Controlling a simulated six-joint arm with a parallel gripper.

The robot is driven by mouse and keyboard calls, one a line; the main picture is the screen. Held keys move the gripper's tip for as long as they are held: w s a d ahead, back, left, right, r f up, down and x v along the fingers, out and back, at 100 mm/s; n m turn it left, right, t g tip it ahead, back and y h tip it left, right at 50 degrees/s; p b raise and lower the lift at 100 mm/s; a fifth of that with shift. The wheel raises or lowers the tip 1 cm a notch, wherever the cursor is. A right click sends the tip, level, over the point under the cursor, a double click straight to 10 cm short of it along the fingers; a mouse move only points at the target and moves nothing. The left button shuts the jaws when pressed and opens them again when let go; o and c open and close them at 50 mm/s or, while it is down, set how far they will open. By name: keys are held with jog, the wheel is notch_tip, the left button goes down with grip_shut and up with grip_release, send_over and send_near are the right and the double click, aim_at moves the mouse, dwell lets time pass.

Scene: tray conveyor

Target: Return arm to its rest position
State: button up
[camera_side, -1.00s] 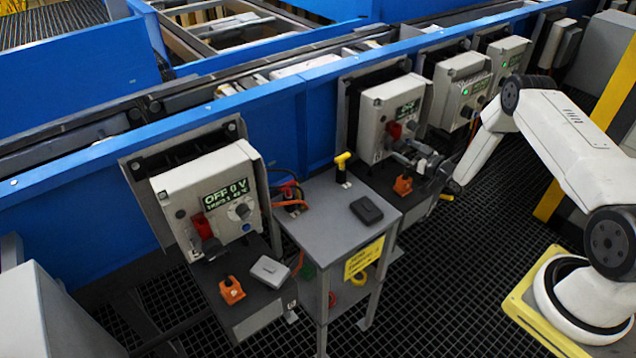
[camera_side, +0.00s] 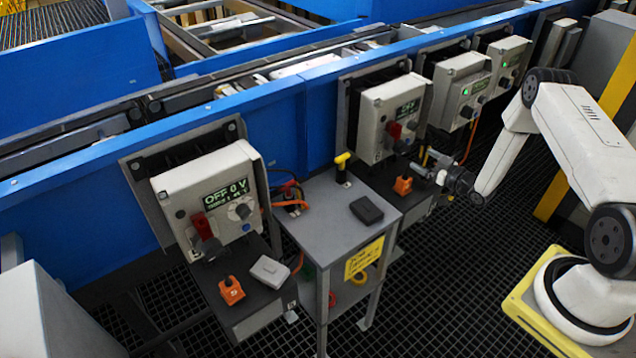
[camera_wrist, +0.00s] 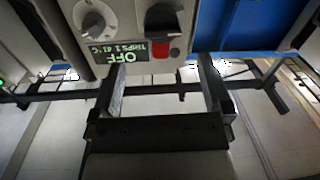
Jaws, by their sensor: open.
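My gripper (camera_wrist: 160,88) is open in the wrist view, with two fingers apart and nothing between them. In the side view my gripper (camera_side: 428,168) is small and sits in front of the second control box (camera_side: 382,125), apart from its front as far as I can tell. My white arm comes in from the right, bent at the elbow. In the wrist view a grey control box (camera_wrist: 125,18) with knobs, a red part and a display reading OFF lies ahead of the fingers, seen upside down.
A grey table (camera_side: 325,215) carries a yellow-handled tool (camera_side: 342,165) and a dark box (camera_side: 366,210). The nearest control box (camera_side: 205,205) shows OFF 0 V. Orange blocks (camera_side: 231,291) (camera_side: 403,185) sit on shelves. A blue conveyor wall (camera_side: 285,130) runs behind. Grating floor is open in front.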

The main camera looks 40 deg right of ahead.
jog(key=w+a+r+m+g+h, duration=0.1)
jog(key=w+a+r+g+h, duration=0.15)
jog(key=a+r+g, duration=0.65)
jog(key=s+a+r+g, duration=0.3)
jog(key=s+a+r, duration=0.1)
jog(key=s+a, duration=0.4)
jog(key=s+a+r+m+g+y, duration=0.1)
jog(key=s+a+r+g, duration=0.2)
jog(key=s+a, duration=0.6)
jog(key=s+r, duration=0.2)
jog(key=s, duration=0.1)
jog(key=shift+s+r, duration=0.15)
jog(key=shift+s, duration=0.15)
